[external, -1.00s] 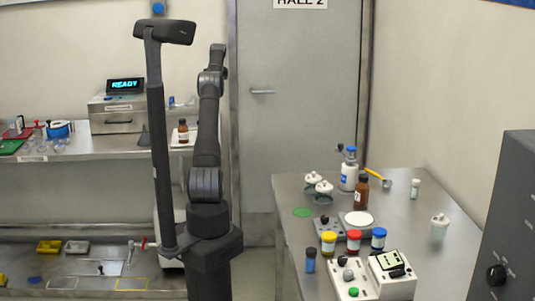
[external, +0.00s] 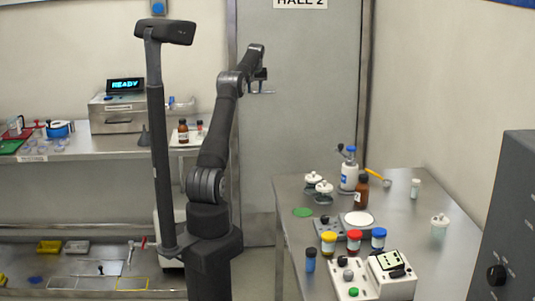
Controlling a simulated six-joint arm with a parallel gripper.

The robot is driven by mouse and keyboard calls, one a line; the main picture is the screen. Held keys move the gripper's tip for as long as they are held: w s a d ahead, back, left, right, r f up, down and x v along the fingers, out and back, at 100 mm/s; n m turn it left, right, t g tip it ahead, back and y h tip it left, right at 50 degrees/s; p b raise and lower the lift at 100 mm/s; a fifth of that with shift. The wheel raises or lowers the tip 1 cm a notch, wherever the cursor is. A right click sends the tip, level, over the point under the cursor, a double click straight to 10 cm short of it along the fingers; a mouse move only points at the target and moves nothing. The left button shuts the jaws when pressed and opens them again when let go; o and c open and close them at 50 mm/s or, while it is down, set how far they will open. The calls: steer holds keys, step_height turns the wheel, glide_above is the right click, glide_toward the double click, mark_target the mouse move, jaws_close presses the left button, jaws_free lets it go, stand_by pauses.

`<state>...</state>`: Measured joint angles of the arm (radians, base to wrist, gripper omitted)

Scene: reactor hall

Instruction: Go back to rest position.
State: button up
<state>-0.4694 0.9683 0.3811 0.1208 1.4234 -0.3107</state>
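My gripper (external: 262,75) is small and dark at the end of my raised arm. It is in the air in front of the grey door, close to the door handle in the picture. It is well above and to the left of the right-hand table, apart from everything on the benches. I see nothing hanging from it, but its fingers are too small and dark to tell whether they are open or shut.
The right steel table (external: 411,218) carries a brown bottle (external: 361,191), a white bottle with a blue cap (external: 348,177), colour-capped jars and a control box (external: 394,273). A left bench (external: 88,150) holds a READY instrument (external: 116,112). Air before the door (external: 310,110) is free.

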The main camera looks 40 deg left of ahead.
steer(key=shift+w+d, duration=0.35)
steer(key=shift+d, duration=0.3)
steer(key=shift+w+d, duration=0.3)
steer(key=shift+d, duration=0.3)
